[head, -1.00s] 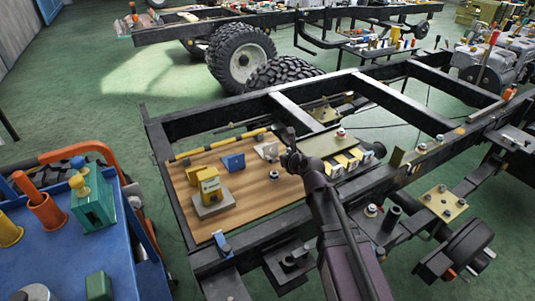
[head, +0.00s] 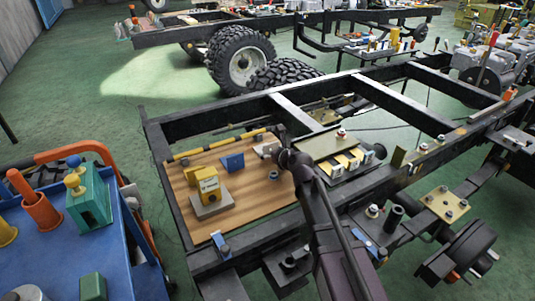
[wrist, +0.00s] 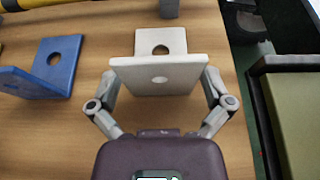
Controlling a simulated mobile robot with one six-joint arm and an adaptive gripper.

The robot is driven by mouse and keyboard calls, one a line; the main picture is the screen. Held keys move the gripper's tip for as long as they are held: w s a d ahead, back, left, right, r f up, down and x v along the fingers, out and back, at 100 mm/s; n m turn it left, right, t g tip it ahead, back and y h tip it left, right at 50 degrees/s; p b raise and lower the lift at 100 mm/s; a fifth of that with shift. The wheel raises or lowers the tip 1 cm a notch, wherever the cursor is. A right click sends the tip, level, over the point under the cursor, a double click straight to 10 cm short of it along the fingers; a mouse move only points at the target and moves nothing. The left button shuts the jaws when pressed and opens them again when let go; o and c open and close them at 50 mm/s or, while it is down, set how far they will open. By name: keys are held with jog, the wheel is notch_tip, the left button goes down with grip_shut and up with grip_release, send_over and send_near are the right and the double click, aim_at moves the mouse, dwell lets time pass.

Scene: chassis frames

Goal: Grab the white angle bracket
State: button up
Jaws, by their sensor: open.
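The white angle bracket (wrist: 160,75) stands on the wooden board, with a hole in its upright plate and a hole in its flat plate. In the head view the bracket (head: 266,150) is partly hidden behind my gripper (head: 280,157). In the wrist view my gripper (wrist: 160,92) is open, with one finger at each side of the bracket's upright plate. The fingertips are close to the plate's side edges; I cannot tell whether they touch it.
A blue angle bracket (head: 233,162) stands to the left on the wooden board (head: 262,197). A yellow block (head: 208,184) sits on a grey base further left. A green-topped plate (head: 318,146) lies to the right. A yellow bar (head: 222,143) runs along the board's back edge.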

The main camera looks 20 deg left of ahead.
aim_at(271, 144)
dwell(0.5)
jog(key=c, duration=1.1)
jog(key=shift+r, duration=0.2)
notch_tip(271, 144, up, 3)
jog(key=p, duration=0.3)
jog(key=shift+f, duration=0.15)
jog(key=s+d, duration=0.1)
jog(key=d, duration=0.4)
jog(key=s+d+r+p, duration=0.1)
jog(key=d, duration=0.4)
jog(key=s+d+r+p, duration=0.1)
jog(key=s+d, duration=0.1)
jog(key=d, duration=0.3)
jog(key=shift+s+d, duration=0.1)
jog(key=shift+d, duration=0.1)
